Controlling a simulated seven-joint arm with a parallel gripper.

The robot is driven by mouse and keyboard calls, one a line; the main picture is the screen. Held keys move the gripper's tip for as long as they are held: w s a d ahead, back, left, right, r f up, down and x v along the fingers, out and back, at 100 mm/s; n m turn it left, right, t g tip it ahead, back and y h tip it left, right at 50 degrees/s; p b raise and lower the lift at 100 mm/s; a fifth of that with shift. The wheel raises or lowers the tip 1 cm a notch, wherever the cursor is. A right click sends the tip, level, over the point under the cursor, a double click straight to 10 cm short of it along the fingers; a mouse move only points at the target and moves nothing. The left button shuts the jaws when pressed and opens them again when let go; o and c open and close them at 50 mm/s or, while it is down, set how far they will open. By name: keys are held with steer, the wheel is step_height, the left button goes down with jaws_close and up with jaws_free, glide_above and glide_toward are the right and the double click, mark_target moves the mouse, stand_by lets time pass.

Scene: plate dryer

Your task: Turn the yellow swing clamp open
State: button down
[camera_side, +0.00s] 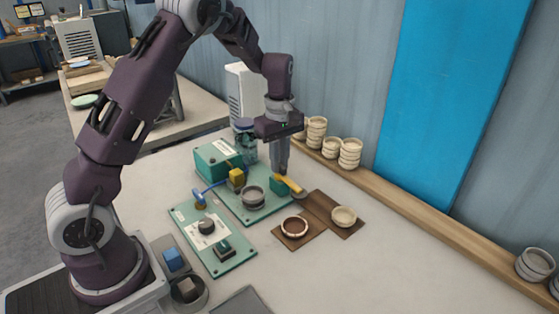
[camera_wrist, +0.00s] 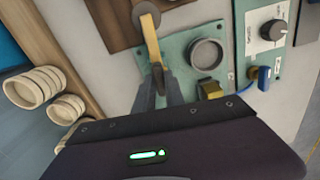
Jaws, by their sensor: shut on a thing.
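The yellow swing clamp (camera_side: 291,185) is a flat yellow arm at the right end of the green base plate (camera_side: 240,212), beside a small green block (camera_side: 277,185). It points toward the brown mats. In the wrist view the clamp (camera_wrist: 151,36) runs up from my fingertips, with a grey rounded end at the top. My gripper (camera_side: 283,172) points down and its fingers are shut on the clamp. The fingers (camera_wrist: 159,72) hide part of it in the wrist view.
A grey round cup (camera_side: 252,196) and a yellow block (camera_side: 237,178) stand on the plate near the clamp. Two brown mats with dishes (camera_side: 295,227) (camera_side: 344,215) lie to the right. Stacked bowls (camera_side: 350,153) line the wooden ledge behind. A control panel (camera_side: 213,240) lies in front.

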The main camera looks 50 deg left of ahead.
steer(key=shift+n, duration=0.6)
steer(key=c, duration=1.4)
jaws_free()
step_height(320, 180, up, 7)
steer(key=shift+r, duration=0.1)
